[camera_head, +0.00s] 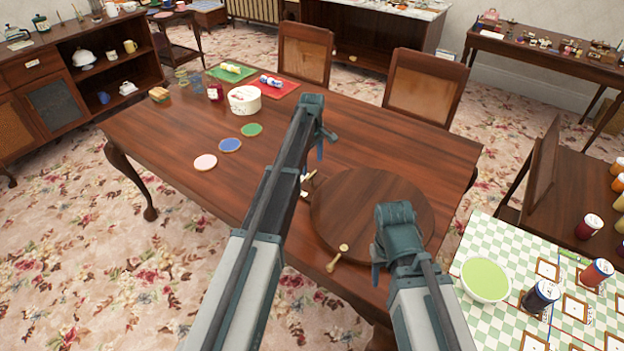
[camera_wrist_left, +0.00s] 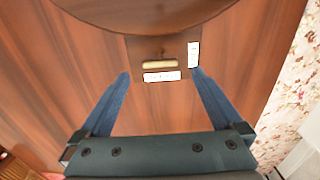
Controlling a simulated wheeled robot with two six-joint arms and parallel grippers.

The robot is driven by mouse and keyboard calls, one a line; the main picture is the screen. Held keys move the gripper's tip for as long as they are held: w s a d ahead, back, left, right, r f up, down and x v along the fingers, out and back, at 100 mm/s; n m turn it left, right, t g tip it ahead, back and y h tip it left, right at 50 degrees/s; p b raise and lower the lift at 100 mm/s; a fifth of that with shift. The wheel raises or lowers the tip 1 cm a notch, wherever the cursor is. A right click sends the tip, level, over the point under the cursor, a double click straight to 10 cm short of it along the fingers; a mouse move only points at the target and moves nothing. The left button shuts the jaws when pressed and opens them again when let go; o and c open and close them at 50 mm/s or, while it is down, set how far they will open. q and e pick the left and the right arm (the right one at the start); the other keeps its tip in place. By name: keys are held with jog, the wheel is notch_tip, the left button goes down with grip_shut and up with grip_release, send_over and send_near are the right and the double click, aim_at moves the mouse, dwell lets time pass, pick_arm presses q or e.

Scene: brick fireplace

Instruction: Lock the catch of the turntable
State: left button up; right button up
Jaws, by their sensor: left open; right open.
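The turntable (camera_head: 365,205) is a round dark wooden disc on the right part of the table. Its rim (camera_wrist_left: 150,22) crosses the top of the left wrist view. A small plate beside the rim carries a brass bar, apparently the catch (camera_wrist_left: 158,64), with white labels (camera_wrist_left: 162,77) next to it. The plate is partly hidden by my left arm in the head view. My left gripper (camera_head: 313,160) is open, its blue fingers (camera_wrist_left: 160,76) on either side of the plate and apparently empty. My right gripper (camera_head: 393,240) is over the turntable's right part; its fingers are hidden.
A brass knob and handle (camera_head: 335,262) sit at the turntable's near edge. Coloured discs (camera_head: 230,145), a white round box (camera_head: 244,99) and a jar (camera_head: 215,91) stand farther left on the table (camera_head: 165,140). Chairs (camera_head: 425,90) stand behind. A checked cloth (camera_head: 487,240) with a bowl lies right.

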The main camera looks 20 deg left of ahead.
aim_at(312, 174)
pick_arm(q)
notch_tip(312, 174, down, 4)
jog(key=b, duration=0.3)
jog(key=shift+f, duration=0.2)
pick_arm(e)
notch_tip(312, 174, down, 4)
jog(key=shift+f, duration=0.2)
pick_arm(q)
jog(key=shift+r, duration=0.1)
jog(key=c, duration=1.4)
